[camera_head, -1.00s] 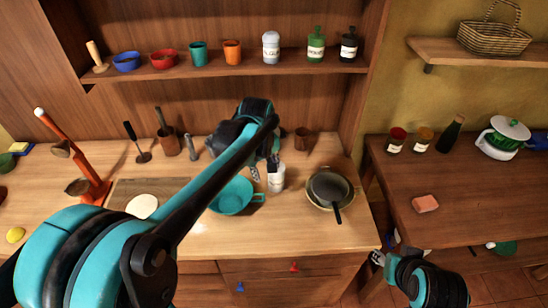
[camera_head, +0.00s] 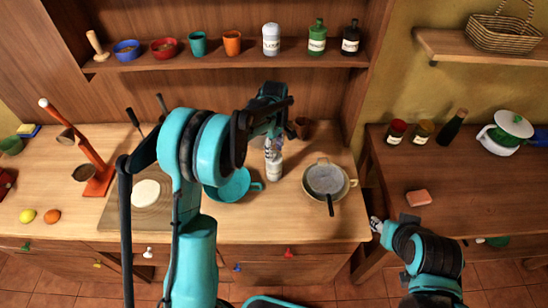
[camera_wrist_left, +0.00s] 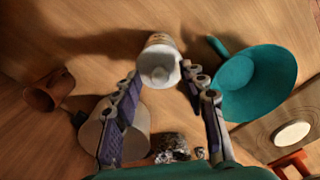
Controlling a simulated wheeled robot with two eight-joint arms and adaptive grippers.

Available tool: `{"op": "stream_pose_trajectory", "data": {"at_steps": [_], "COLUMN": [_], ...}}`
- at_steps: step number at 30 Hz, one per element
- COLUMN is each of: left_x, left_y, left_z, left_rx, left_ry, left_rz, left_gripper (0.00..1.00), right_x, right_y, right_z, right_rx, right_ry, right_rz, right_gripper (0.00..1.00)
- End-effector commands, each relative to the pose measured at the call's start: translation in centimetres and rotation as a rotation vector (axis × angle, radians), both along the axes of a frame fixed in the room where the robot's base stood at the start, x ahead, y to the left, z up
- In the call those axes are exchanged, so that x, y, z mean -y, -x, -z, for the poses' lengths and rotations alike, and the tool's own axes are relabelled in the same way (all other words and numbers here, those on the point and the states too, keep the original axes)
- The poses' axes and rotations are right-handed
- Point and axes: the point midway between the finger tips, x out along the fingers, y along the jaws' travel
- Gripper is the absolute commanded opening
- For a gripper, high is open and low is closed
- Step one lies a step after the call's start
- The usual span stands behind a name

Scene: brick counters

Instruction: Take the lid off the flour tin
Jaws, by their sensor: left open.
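A white tin (camera_head: 274,168) stands upright on the brown counter, its label too small to read. In the left wrist view its pale lid with a round knob (camera_wrist_left: 159,72) is on top. My left gripper (camera_head: 273,148) is above the tin. In the left wrist view the open fingers (camera_wrist_left: 163,78) are spread on either side of the lid, with nothing gripped. Whether they touch it I cannot tell. My right gripper (camera_head: 376,225) is low at the counter's right end, away from the tin; its jaws are too small to read.
A teal pan (camera_head: 228,189) stands close left of the tin. A pan with a dark handle (camera_head: 325,180) sits to its right. A brown cup (camera_wrist_left: 42,95) and a pale cylinder (camera_wrist_left: 134,128) are near the gripper. The shelf (camera_head: 200,62) runs behind.

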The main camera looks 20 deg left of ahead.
Motion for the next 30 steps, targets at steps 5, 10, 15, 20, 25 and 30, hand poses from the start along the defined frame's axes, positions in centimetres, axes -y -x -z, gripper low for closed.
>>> {"op": "stream_pose_trajectory", "data": {"at_steps": [5,10,15,20,25,30], "left_x": [0.0,0.0,0.0,-0.1,-0.1,-0.1], "left_y": [0.0,0.0,0.0,0.0,0.0,0.0], "left_z": [0.9,0.9,0.9,0.8,0.8,-0.2], "left_rx": [0.000,0.000,0.000,0.000,0.001,0.001], "left_ry": [0.000,0.000,0.000,0.000,0.000,0.000], "left_rz": [0.000,0.000,0.000,0.000,0.000,0.000], "left_gripper": [0.42,0.40,0.00,0.00,0.00,0.00], "right_x": [0.0,0.0,0.0,0.0,0.0,0.0], "right_y": [0.0,0.0,0.0,0.0,0.0,0.0], "right_z": [0.1,0.1,0.1,0.1,0.1,-0.1], "right_rx": [0.000,0.000,0.000,0.000,0.000,0.000], "right_ry": [0.000,0.000,0.000,0.000,0.000,0.000], "right_rz": [0.000,0.000,0.000,0.000,0.000,0.000], "right_gripper": [0.40,0.40,0.40,0.40,0.40,0.40]}}
